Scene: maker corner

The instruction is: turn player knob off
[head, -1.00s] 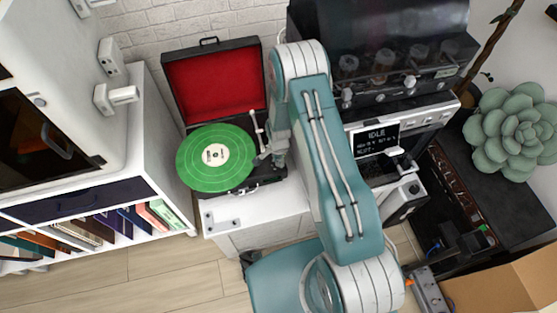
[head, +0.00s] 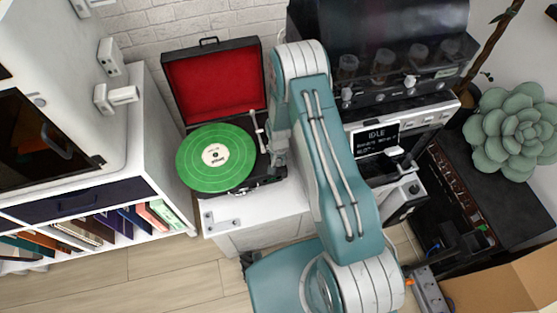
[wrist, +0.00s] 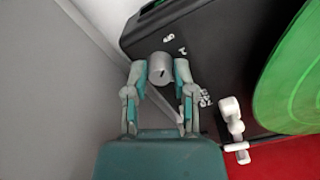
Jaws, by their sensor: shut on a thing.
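The record player is an open black case (head: 268,181) with a red-lined lid (head: 212,82) and a green record (head: 232,176) on it. Its grey round knob (wrist: 161,69) sits near a case corner in the wrist view, with small white markings beside it, one seeming to read OFF. My gripper (wrist: 161,76) has its two fingers closed on either side of the knob. In the head view my gripper (head: 278,160) is at the right side of the player, and the knob is hidden there. The white tonearm (wrist: 233,130) is close to the right finger.
The player stands on a white cabinet (head: 226,214) against a brick wall. A white shelf unit (head: 165,150) with books is on the left. A coffee machine (head: 385,60) and a small screen (head: 376,138) stand close to the right of my arm. A succulent (head: 515,133) is far right.

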